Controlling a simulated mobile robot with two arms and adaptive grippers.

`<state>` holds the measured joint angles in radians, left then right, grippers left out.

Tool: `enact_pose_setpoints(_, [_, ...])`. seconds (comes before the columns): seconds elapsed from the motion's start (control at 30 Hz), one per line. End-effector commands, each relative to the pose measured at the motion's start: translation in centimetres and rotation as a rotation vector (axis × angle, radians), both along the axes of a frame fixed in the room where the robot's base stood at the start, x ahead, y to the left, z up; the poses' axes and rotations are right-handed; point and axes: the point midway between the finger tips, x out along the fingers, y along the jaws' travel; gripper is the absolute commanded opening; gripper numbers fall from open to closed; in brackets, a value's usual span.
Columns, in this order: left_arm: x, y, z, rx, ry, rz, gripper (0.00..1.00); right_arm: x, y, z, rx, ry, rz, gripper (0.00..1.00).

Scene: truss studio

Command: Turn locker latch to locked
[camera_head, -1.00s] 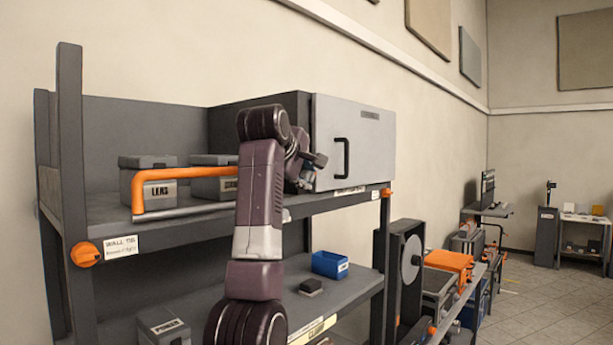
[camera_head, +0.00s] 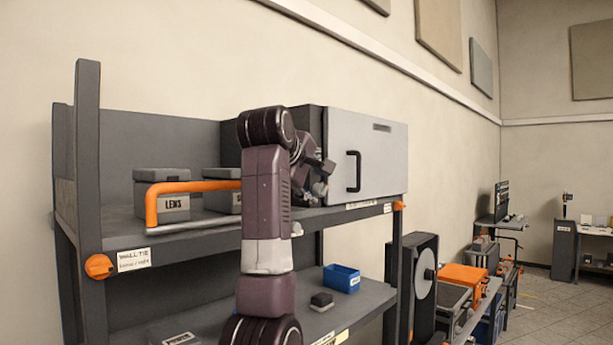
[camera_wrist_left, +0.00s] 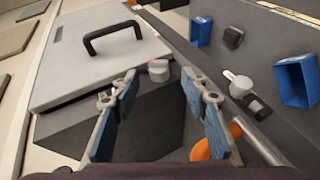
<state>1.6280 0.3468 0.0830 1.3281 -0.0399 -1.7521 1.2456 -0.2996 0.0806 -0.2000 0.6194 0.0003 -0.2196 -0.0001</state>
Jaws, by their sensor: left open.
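The locker is a dark grey box with a light grey door (camera_head: 375,140) and a black bar handle (camera_head: 353,171), standing on the upper shelf. Its door looks shut. In the left wrist view the door (camera_wrist_left: 85,75) is at upper left. A small grey knob with a red mark (camera_wrist_left: 158,70), seemingly the latch, sits at the door's edge, just beyond my fingertips. My left gripper (camera_head: 322,178) is in front of the locker's left side, left of the handle. In the left wrist view my left gripper (camera_wrist_left: 158,82) is open, its blue-padded fingers apart with nothing between them.
An orange rail (camera_head: 190,187) and labelled grey boxes (camera_head: 163,195) are left of my arm on the upper shelf. A blue bin (camera_head: 341,278) and a small dark block (camera_head: 321,301) are on the lower shelf. Another grey knob (camera_wrist_left: 240,86) shows right of my fingers.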

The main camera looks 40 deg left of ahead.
Motion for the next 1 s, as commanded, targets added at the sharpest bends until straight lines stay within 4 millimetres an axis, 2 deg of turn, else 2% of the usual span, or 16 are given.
enact_pose_setpoints(0.03, [-1.1,-0.4,0.7,0.001,-0.007,-0.001,0.41,0.0,0.0,0.0,0.000,0.000,0.000,0.00])
enact_pose_setpoints(0.2, [-4.1,-1.5,1.8,0.000,-0.004,0.000,0.41,0.0,0.1,0.0,0.001,0.000,0.000,0.00])
enact_pose_setpoints(0.33, [-5.7,-2.1,2.4,0.001,-0.003,-0.001,0.41,0.0,0.1,0.0,0.001,0.000,0.000,0.00])
enact_pose_setpoints(0.5, [-6.6,-2.4,2.7,0.000,0.001,0.000,0.41,0.0,0.1,0.0,0.001,0.000,0.000,0.00])
enact_pose_setpoints(0.77, [-6.6,-2.4,2.7,-0.001,0.002,0.000,0.40,0.0,0.1,0.0,0.001,0.000,0.000,0.00])
enact_pose_setpoints(0.87, [-6.1,-2.5,2.0,0.008,0.012,-0.003,0.29,0.0,0.1,-0.1,0.001,0.000,0.000,0.00])
enact_pose_setpoints(0.97, [-3.8,-2.7,-0.9,0.047,0.058,-0.020,0.18,0.0,0.1,-0.7,0.001,0.000,0.000,0.00])
enact_pose_setpoints(1.0, [-2.3,-2.9,-2.9,0.075,0.088,-0.033,0.14,0.0,0.1,-1.0,0.001,0.000,0.000,0.00])
